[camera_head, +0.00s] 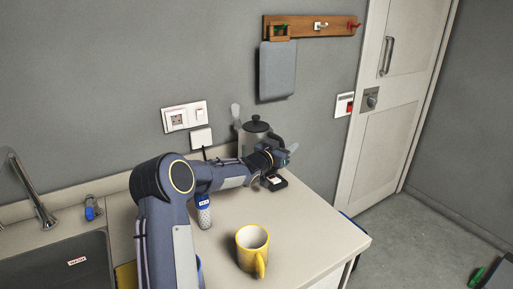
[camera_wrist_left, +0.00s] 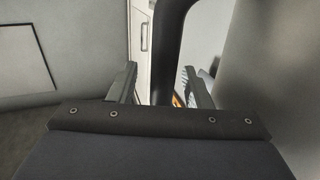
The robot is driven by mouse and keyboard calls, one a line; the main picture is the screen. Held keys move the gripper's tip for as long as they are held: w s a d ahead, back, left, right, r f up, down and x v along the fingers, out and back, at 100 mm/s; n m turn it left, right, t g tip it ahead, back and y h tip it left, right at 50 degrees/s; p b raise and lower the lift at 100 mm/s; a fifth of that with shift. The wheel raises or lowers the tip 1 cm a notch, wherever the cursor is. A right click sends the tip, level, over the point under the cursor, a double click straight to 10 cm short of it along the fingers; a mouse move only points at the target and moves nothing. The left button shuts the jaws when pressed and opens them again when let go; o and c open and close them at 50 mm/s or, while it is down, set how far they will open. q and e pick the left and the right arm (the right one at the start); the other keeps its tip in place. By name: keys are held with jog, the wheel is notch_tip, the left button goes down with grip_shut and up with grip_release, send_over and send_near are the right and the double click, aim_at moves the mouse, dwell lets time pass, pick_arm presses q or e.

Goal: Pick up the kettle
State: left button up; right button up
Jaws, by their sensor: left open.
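The kettle (camera_head: 251,142) is a grey metal kettle with a dark lid and a black handle on its right side. It stands upright at the back of the counter, against the wall, partly hidden by my left arm. My left gripper (camera_head: 286,157) is at the handle side of the kettle. A smooth grey surface at the right looks like the kettle body (camera_wrist_left: 280,90). My right gripper is out of view.
A yellow mug (camera_head: 250,240) stands near the counter's front. A blue-labelled shaker (camera_head: 204,215) stands beside my left arm. The sink (camera_head: 70,265) is at the left. A wooden hook rail (camera_head: 340,26) with a hanging grey board is above. The counter's right side (camera_head: 320,215) is clear.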

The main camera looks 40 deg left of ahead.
pick_arm(q)
grip_shut()
dwell(1.1)
jog(key=shift+r, duration=0.25)
